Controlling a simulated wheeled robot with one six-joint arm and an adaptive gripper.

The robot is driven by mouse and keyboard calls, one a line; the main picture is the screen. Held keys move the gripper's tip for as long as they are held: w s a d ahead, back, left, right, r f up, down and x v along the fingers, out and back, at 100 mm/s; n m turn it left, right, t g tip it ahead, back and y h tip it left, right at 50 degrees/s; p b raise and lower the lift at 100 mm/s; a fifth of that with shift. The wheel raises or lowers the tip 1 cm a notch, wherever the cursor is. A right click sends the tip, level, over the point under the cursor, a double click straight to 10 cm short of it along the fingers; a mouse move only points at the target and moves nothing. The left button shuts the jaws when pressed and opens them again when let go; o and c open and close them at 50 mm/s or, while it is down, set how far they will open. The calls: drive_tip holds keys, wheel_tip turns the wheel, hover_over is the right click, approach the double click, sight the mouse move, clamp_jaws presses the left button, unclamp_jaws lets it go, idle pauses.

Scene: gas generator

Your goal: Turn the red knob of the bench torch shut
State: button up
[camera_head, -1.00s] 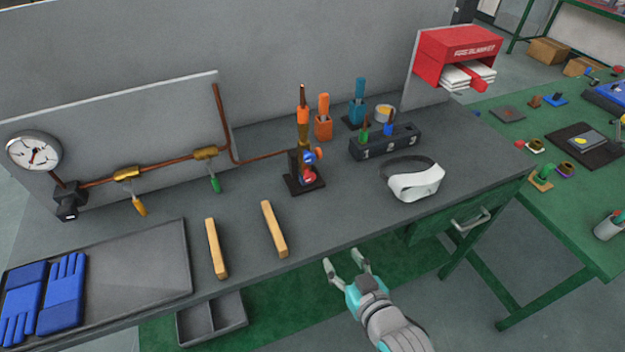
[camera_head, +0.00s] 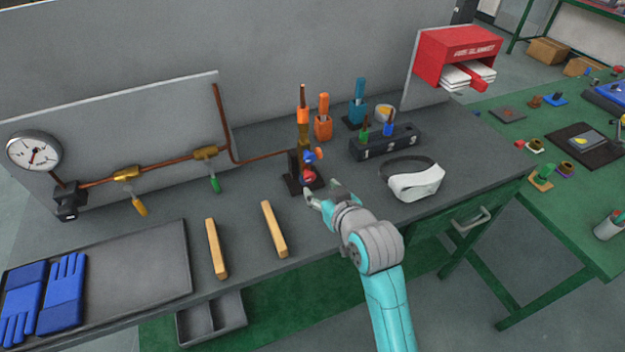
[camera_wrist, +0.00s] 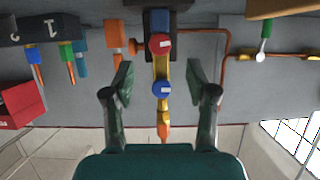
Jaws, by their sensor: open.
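The bench torch (camera_head: 303,131) stands upright on its dark base on the grey bench, with a brass and orange tube on top. Its red knob (camera_head: 308,176) is low on the front, below a blue knob (camera_head: 309,155). In the wrist view, which is upside down, the red knob (camera_wrist: 160,44) is above the blue knob (camera_wrist: 161,89). My gripper (camera_head: 320,194) is open and empty, just in front of the torch base at about the red knob's height. In the wrist view my open fingers (camera_wrist: 158,80) lie on either side of the torch, apart from both knobs.
Two wooden bars (camera_head: 273,229) lie to the left.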

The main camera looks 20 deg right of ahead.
sight(311, 179)
drive_tip(key=x, duration=0.7)
drive_tip(key=shift+s, duration=0.1)
drive_tip(key=shift+c, duration=0.2)
clamp_jaws()
